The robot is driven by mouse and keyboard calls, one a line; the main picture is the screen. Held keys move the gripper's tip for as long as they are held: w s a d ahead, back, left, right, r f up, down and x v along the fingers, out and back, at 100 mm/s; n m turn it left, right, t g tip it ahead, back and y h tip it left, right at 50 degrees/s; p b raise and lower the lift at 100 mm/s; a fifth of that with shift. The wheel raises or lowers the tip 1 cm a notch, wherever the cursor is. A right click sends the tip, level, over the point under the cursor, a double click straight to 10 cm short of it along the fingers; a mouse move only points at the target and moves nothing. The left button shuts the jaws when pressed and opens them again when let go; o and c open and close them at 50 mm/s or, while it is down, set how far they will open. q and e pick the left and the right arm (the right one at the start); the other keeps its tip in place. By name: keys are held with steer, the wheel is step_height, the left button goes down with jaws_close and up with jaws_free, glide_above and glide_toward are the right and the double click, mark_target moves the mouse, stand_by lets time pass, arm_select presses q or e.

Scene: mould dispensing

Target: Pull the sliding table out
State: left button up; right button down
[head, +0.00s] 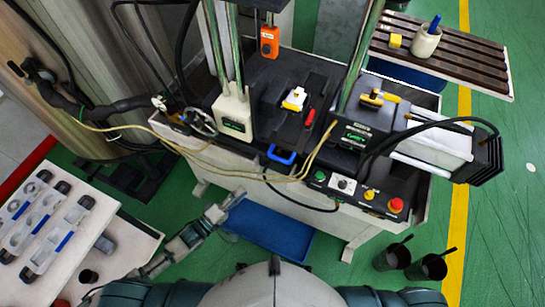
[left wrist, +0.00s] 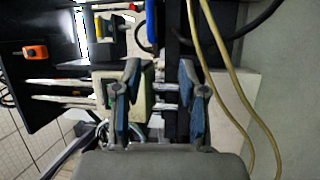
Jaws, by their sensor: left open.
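The sliding table (head: 283,130) appears as a dark plate in the middle of the machine, with a blue handle (head: 281,157) at its front edge. A white and yellow piece (head: 294,99) and a red-handled item (head: 309,118) lie on it. My left gripper (head: 233,198) is open and empty, in front of and lower left of the blue handle, apart from it. In the left wrist view its two blue-padded fingers (left wrist: 162,95) are spread, and the blue handle (left wrist: 151,20) shows beyond them at the top. My right gripper is not in view.
A control panel with a red button (head: 396,205) is at the machine's front right. Loose tan hoses (head: 230,160) hang along the front. A blue tray (head: 268,228) lies on the floor below. A white table with parts (head: 85,235) is at left; black cups (head: 428,267) stand at right.

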mark_target(279, 158)
arm_select(q)
steer(key=x, duration=0.5)
steer(key=r+x, duration=0.1)
steer(key=x, duration=0.5)
steer(key=s+p+x, duration=0.1)
steer(key=x, duration=0.5)
steer(key=shift+w+d+r, duration=0.15)
steer(key=shift+d+r, duration=0.25)
steer(key=shift+w+d, duration=0.2)
steer(key=shift+d, duration=0.1)
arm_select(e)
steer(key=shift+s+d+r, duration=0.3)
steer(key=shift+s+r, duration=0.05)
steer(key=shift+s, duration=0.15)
arm_select(q)
steer(key=shift+a, duration=0.15)
jaws_close()
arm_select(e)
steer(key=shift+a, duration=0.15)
